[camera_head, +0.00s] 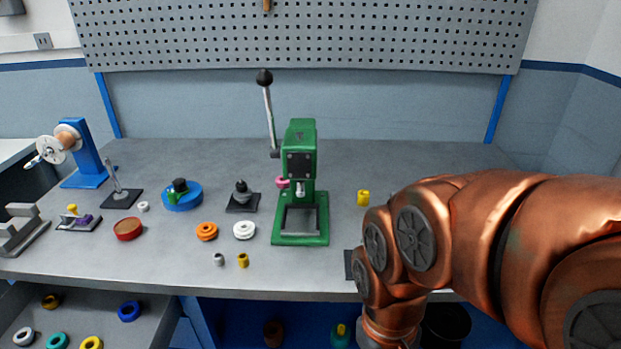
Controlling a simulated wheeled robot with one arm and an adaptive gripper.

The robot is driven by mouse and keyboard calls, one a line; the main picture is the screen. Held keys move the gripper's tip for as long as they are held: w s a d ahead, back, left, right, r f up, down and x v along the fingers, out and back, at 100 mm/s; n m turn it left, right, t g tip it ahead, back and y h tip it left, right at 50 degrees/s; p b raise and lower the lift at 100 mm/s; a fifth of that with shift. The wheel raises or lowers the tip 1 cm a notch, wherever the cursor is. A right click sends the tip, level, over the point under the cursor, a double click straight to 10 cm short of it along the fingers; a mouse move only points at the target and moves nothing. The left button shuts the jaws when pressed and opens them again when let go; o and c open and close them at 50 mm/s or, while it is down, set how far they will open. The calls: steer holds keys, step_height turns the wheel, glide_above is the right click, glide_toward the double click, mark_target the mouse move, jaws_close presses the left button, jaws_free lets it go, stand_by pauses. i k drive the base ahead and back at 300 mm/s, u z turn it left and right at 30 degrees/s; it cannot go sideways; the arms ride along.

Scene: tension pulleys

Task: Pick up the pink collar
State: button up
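The pink collar (282,182) is a small pink ring at the left side of the head of the green press (301,168), above the press bed. I cannot tell whether it rests on the press or on something behind it. My copper-coloured arm comes in from the right and bends down past the table's front edge. My gripper is out of view below the picture. The arm is well to the right of the pink collar.
The press lever (268,105) rises at its left. An orange pulley (206,231), a white pulley (244,230) and a dark stand (242,198) are left of the press. A yellow part (363,198) is to its right. An open drawer (75,318) holds several rings.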

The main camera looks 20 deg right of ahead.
mark_target(282, 184)
steer(key=u, duration=0.2)
steer(key=i, duration=0.45)
steer(key=u, duration=1.5)
